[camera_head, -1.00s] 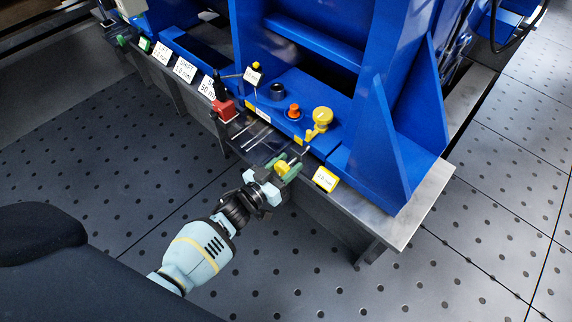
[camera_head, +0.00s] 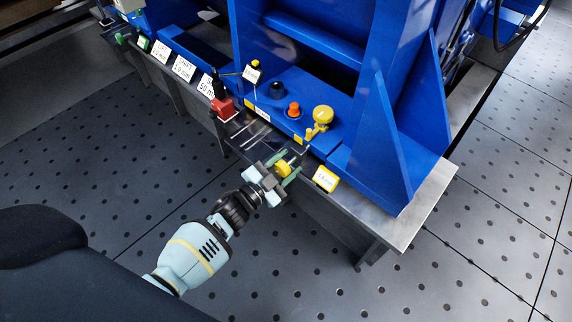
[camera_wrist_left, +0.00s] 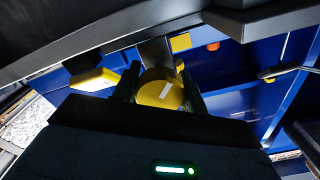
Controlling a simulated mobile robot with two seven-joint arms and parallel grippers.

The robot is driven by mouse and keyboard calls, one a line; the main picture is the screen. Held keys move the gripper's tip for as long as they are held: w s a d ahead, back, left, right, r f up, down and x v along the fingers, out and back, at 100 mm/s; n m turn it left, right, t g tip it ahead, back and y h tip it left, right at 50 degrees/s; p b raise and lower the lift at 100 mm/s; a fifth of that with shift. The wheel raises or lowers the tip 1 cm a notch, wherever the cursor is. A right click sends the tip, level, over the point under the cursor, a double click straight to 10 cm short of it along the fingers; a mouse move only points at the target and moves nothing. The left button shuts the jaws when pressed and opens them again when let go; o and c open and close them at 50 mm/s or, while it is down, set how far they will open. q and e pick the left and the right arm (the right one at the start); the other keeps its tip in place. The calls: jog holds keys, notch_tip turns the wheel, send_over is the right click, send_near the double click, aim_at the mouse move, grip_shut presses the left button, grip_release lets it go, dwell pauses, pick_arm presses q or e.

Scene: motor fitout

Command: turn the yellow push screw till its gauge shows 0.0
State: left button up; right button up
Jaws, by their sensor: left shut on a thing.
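The yellow push screw (camera_head: 283,169) is a round knob at the front edge of the blue machine's base. My left gripper (camera_head: 287,168) has one green-tipped finger on each side of it and is shut on it. In the left wrist view the knob (camera_wrist_left: 160,93) shows its yellow face with a white mark, between the two dark fingers. A yellow-framed gauge (camera_head: 325,179) with a white face sits just right of the screw; its figures are too small to read surely. My right gripper is not in view.
The blue machine (camera_head: 400,150) rises behind the screw. A yellow round knob (camera_head: 322,115), an orange button (camera_head: 294,109) and a red clamp-like part (camera_head: 223,108) are close by on the base. White labels stand along the left edge. The perforated floor in front is clear.

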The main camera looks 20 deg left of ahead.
pick_arm(q)
jog(key=m, duration=0.3)
jog(key=m+b, duration=0.1)
jog(key=m, duration=0.2)
jog(key=shift+f+m, duration=0.1)
jog(key=shift+m, duration=0.2)
jog(key=m+b, duration=0.1)
jog(key=m, duration=0.2)
jog(key=shift+m, duration=0.3)
jog(key=m+b, duration=0.1)
jog(key=m, duration=0.1)
jog(key=shift+m, duration=0.3)
jog(key=m+b, duration=0.2)
jog(key=m, duration=0.2)
jog(key=shift+m, duration=0.3)
jog(key=m+b, duration=0.2)
jog(key=m, duration=0.3)
jog(key=m+b, duration=0.1)
jog(key=m, duration=0.2)
jog(key=shift+b, duration=0.35)
jog(key=shift+m+b, duration=0.3)
jog(key=shift+m, duration=0.6)
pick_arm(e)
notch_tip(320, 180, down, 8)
